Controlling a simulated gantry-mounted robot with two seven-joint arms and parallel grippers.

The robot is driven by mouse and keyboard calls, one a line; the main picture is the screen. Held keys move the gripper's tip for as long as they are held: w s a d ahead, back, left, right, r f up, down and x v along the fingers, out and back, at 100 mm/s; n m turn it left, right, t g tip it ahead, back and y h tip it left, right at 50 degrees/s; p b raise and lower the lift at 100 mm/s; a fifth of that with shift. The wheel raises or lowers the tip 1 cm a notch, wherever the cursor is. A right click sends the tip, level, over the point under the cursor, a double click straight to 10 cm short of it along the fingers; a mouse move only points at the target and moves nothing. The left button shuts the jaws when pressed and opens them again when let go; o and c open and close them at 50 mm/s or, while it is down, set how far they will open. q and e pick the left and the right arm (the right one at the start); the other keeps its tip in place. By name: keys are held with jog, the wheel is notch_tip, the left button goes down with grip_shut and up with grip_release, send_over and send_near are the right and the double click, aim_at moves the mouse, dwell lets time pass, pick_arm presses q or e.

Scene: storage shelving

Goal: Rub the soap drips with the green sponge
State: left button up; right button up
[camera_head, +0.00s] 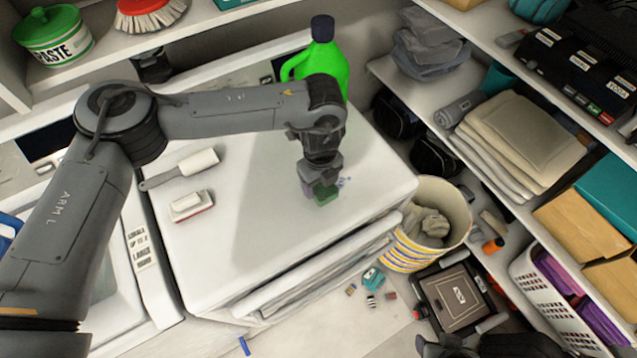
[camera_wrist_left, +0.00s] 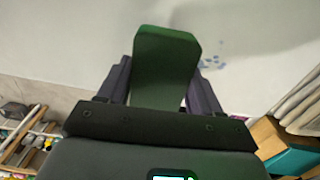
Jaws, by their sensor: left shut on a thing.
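The green sponge (camera_head: 327,195) is between the fingers of my left gripper (camera_head: 319,183), low over the front right part of a white appliance top. In the left wrist view the sponge (camera_wrist_left: 165,65) sticks out ahead of the dark fingers (camera_wrist_left: 162,90), which are shut on its sides. The soap drips (camera_head: 345,181) are small bluish spots just right of the sponge; they also show in the left wrist view (camera_wrist_left: 212,64). I cannot tell whether the sponge touches the surface. A dark part at the bottom right edge seems to be my right arm; its jaws are unclear.
The white appliance top (camera_head: 250,240) is mostly clear. A green bottle (camera_head: 322,65) stands at its back, and a white-headed brush (camera_head: 195,163) and a red-and-white brush (camera_head: 191,205) lie left. A striped bin (camera_head: 405,255) and shelving stand right.

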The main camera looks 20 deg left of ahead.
pick_arm(q)
jog(key=shift+r+p, duration=1.4)
jog(key=shift+r, duration=0.85)
